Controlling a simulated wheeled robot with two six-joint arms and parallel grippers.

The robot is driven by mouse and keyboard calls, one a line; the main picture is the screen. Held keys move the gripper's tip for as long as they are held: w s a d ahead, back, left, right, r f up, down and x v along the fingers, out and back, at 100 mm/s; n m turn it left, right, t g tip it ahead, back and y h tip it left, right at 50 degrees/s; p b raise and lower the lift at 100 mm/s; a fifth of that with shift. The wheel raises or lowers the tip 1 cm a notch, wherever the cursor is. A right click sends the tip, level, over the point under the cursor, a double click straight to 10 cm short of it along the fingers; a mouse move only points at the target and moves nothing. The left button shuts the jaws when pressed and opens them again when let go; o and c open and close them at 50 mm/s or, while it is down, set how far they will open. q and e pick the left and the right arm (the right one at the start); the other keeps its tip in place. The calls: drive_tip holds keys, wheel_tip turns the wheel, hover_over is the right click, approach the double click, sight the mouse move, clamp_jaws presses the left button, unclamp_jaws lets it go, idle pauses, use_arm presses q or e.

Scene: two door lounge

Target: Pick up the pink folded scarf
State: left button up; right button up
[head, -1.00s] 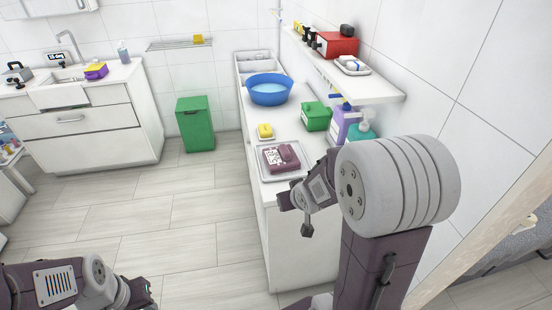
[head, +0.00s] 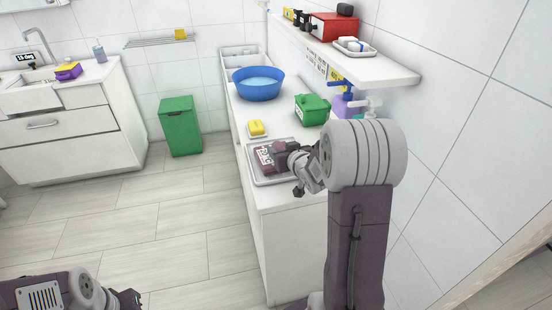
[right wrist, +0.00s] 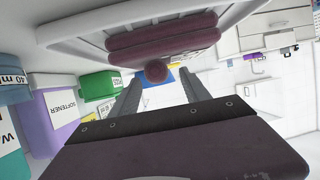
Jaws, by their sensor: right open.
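The folded scarf, a dark dusty pink bundle with a pale printed patch (head: 264,158), lies on a grey tray (head: 270,183) near the front end of the white counter. In the right wrist view the scarf (right wrist: 162,40) shows as stacked rolls at the top, with a round end towards the fingers. My right gripper (head: 293,170) is at the scarf's right side and hides part of it. In the wrist view its two fingers (right wrist: 160,95) are apart with nothing clamped between them. My left gripper (head: 128,300) is low at the bottom left; its jaws are unclear.
A wall shelf (head: 350,62) with a red box overhangs the right side. Bottles stand beneath it. The floor to the left is clear.

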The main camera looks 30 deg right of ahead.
sight(280, 147)
drive_tip(key=shift+x, duration=1.2)
drive_tip(key=shift+s, duration=0.1)
drive_tip(key=c, duration=0.4)
clamp_jaws()
wheel_tip(280, 147, up, 10)
drive_tip(key=p, duration=0.4)
